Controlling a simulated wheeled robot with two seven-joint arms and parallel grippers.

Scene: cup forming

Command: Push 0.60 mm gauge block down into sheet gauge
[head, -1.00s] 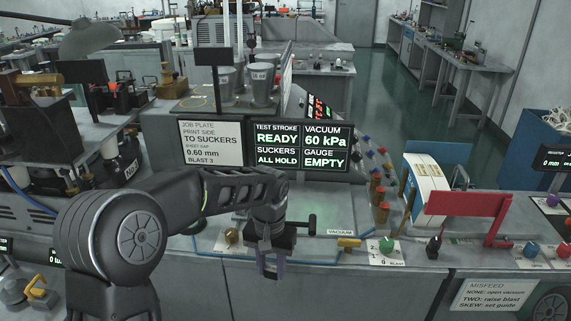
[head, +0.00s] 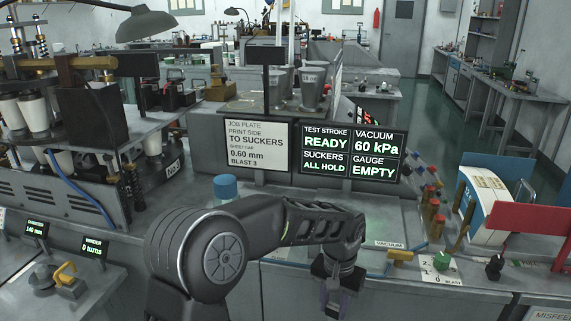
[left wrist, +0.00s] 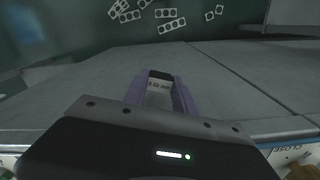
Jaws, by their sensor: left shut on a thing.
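My left gripper (head: 338,300) hangs low in front of the bench's front edge in the head view, fingers down. In the left wrist view its purple fingers (left wrist: 160,95) are shut on a small pale block (left wrist: 159,86) with a dark top end and blurred print, which looks like the gauge block. The floor shows beyond the block. The sheet gauge itself I cannot make out in either view. A status screen (head: 352,152) reads GAUGE EMPTY, SUCKERS ALL HOLD, VACUUM 60 kPa. My right gripper is not in view.
A job plate card (head: 257,146) reads sheet gap 0.60 mm. A blue-capped jar (head: 225,187) stands behind my left arm. Yellow valve handle (head: 400,256) is close by.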

